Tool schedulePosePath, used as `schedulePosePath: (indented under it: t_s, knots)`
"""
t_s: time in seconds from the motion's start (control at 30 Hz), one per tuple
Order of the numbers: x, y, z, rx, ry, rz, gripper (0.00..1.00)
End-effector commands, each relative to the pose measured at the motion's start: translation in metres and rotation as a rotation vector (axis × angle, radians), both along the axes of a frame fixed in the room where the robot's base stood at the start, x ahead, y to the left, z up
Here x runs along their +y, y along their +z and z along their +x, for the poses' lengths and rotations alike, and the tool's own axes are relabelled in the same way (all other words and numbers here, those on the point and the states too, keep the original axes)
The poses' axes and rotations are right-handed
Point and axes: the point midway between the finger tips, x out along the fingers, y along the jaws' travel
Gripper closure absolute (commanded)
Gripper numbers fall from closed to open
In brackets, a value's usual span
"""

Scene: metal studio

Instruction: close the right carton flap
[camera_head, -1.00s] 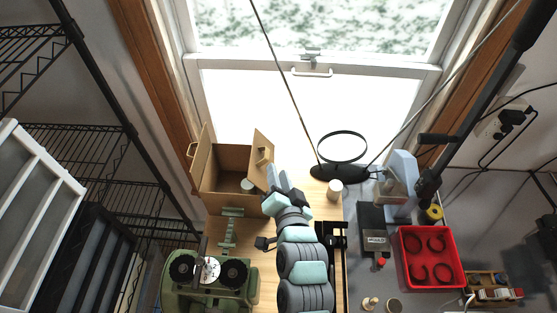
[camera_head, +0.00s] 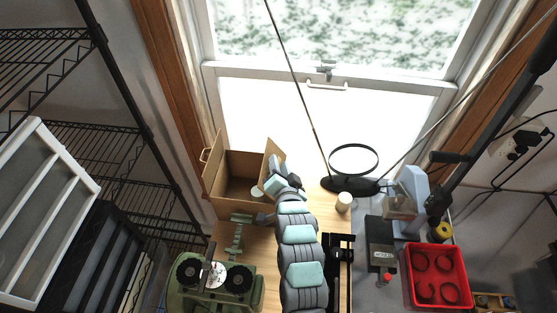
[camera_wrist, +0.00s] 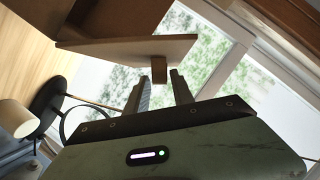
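The brown carton (camera_head: 238,203) stands open on the wooden table below the window. Its left flap (camera_head: 214,148) and right flap (camera_head: 273,147) both stand up. In the wrist view my gripper (camera_wrist: 155,78) is open, with the handle showing between the two fingertips. I cannot tell whether a finger touches it.
A white cup (camera_head: 344,202) and a black ring stand (camera_head: 350,186) are right of the carton. A green machine with reels (camera_head: 215,284) is in front. A red tray (camera_head: 438,275) lies far right. A wire rack (camera_head: 120,160) stands at left.

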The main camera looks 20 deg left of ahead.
Motion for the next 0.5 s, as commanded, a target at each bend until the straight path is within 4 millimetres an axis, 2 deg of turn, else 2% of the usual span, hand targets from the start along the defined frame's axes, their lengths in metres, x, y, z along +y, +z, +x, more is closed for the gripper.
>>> schedulePosePath:
  t_s: [0.2, 0.5]
  knots:
    - [0.0066, -0.0004, 0.0103, -0.006, 0.000, 0.001, 0.71]
    - [0.0070, -0.0019, 0.0109, -0.005, 0.000, 0.001, 0.72]
